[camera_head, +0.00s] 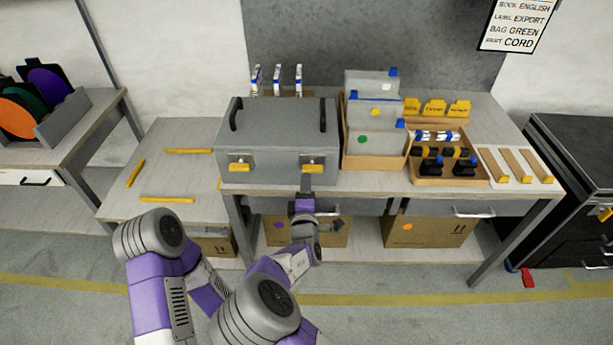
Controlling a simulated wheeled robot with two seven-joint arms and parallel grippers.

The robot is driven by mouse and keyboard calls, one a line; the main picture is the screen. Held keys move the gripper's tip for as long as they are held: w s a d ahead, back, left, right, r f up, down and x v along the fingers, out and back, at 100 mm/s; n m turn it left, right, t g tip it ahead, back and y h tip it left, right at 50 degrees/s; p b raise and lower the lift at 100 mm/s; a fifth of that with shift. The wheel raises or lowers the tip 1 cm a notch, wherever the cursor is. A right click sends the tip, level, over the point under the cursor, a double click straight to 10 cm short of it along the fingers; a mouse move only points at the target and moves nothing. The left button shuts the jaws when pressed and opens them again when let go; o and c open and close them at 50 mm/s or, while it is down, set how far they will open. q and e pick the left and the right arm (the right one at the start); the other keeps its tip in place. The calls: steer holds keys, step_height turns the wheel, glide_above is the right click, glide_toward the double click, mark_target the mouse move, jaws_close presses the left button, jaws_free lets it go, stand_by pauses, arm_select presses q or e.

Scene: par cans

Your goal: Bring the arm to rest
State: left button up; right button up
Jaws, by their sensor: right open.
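My right gripper (306,184) is at the front of the closed grey case (275,130), right by its right yellow latch (313,167). It is open, and its fingertips are small in view; I cannot tell whether they touch the latch. My right arm (262,308) reaches forward from the bottom of the view to the bench front. My left arm (150,280) shows bent at the lower left; its gripper is not in view.
The workbench (380,183) carries a file box (375,125) and a wooden tray (440,175) right of the case. A lower table (165,175) with yellow strips stands left. Cardboard boxes (430,230) sit beneath the bench. Open floor (420,315) lies in front.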

steer(key=shift+s, duration=0.8)
steer(key=s+d+f+m+g+h, duration=0.1)
steer(key=s+d+f+m+g, duration=0.3)
steer(key=f, duration=0.4)
steer(key=s+d+f+m+g, duration=0.2)
steer(key=s+d+f+g, duration=0.15)
steer(key=d+f, duration=0.35)
steer(key=s+d+f+m+g+h, duration=0.15)
steer(key=s+d+f+m, duration=0.25)
steer(key=f, duration=0.5)
steer(key=s+f+m+g+y+p, duration=0.1)
steer(key=s+f+m+g+y, duration=0.35)
steer(key=s, duration=0.65)
steer(key=s+a+m+g+y, duration=0.1)
steer(key=s+a+m+g, duration=0.1)
steer(key=s+m, duration=0.1)
steer(key=s+a+r+m+g+y, duration=0.1)
steer(key=s+m+g, duration=0.1)
steer(key=s, duration=0.4)
steer(key=shift+a+r+m, duration=0.15)
steer(key=shift+a+m, duration=0.25)
steer(key=shift+m, duration=0.25)
